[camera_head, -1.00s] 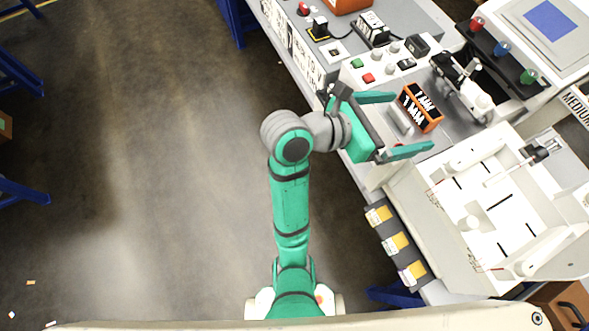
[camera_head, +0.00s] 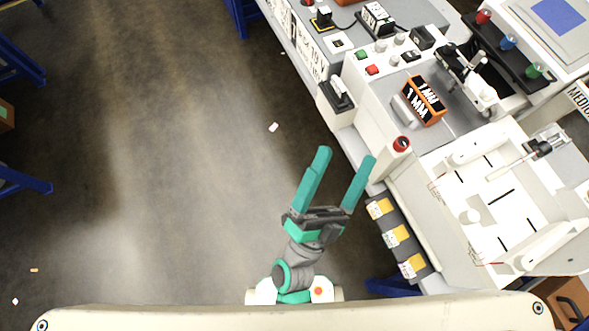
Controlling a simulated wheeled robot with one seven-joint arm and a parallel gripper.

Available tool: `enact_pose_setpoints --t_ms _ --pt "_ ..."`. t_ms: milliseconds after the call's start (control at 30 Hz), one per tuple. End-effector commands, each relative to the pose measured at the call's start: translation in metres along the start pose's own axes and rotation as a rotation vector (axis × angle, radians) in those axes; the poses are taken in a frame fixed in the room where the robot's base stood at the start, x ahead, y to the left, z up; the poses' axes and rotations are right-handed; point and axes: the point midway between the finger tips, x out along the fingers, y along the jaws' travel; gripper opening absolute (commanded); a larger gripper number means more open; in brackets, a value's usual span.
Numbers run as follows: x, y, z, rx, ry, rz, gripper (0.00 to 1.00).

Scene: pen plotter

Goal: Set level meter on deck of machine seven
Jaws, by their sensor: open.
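An orange and black block marked 1 MM (camera_head: 427,101), which looks like the level meter, sits on the grey deck (camera_head: 460,116) of the machine at the right. A small pale grey block lies right beside it on its left. No machine number is readable on this machine. My gripper (camera_head: 347,162) is open and empty, with its green fingers spread. It is over the floor edge below and left of the machine, well apart from the orange block.
A red-topped post (camera_head: 401,144) stands at the machine's near edge. A white tray-like unit (camera_head: 480,200) is at the right, with yellow tags (camera_head: 397,236) below. Open floor lies left.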

Motion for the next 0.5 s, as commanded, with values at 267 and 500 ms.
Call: enact_pose_setpoints --t_ms 267,500 --pt "-0.105 0.016 0.067 -0.44 -0.535 -0.025 1.0" --pt "-0.198 0.044 0.082 -0.72 -0.901 -0.049 1.0"
